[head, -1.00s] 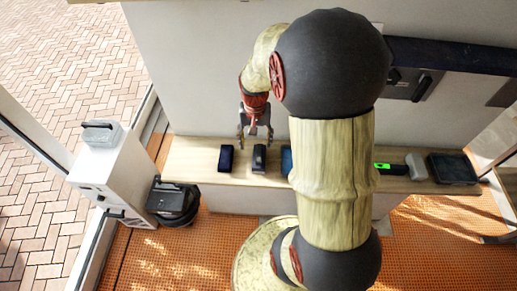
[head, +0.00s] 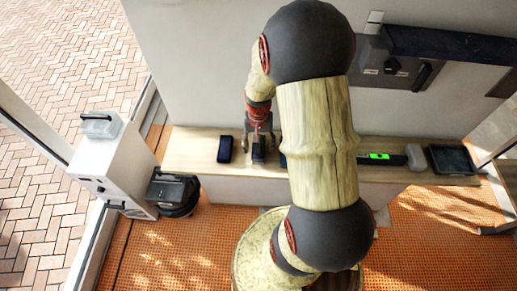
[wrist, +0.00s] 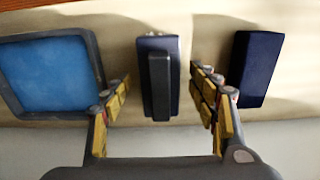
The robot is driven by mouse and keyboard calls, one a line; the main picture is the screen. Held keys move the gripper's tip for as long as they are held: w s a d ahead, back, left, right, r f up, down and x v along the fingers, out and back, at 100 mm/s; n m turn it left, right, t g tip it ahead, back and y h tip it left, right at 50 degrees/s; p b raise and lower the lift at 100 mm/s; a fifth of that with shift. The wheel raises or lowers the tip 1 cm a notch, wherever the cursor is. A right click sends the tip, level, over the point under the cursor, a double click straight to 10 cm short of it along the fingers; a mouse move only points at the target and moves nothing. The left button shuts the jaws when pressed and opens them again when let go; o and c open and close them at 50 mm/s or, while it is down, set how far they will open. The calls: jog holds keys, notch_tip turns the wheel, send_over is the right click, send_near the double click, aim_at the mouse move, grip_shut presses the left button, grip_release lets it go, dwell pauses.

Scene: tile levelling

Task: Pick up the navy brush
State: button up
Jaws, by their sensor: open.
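The navy brush (head: 258,153) lies on the wooden bench, partly hidden by my gripper in the head view. In the wrist view the brush (wrist: 158,75) shows a navy body with a long black handle along its top. My gripper (wrist: 160,88) is open, with one yellow-padded finger on each side of the brush and a visible gap on both sides. In the head view my gripper (head: 259,134) is at the brush, pointing down. I cannot tell how far below the fingertips the brush lies.
A plain navy block (wrist: 258,69) lies close beside one finger, also on the bench (head: 187,155) in the head view. A blue-faced tray (wrist: 52,74) is on the brush's other side. A green-lit level (head: 380,156), a grey block and a dark tray (head: 452,160) lie farther right.

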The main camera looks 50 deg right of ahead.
jog(key=shift+c, duration=0.8)
jog(key=c, duration=1.1)
jog(key=shift+c, duration=0.4)
jog(key=shift+r, duration=0.15)
jog(key=shift+r, duration=0.6)
jog(key=s+r+p, duration=0.1)
jog(key=s+r, duration=1)
jog(key=s, duration=0.3)
jog(key=shift+a+r, duration=0.3)
jog(key=shift+a, duration=0.15)
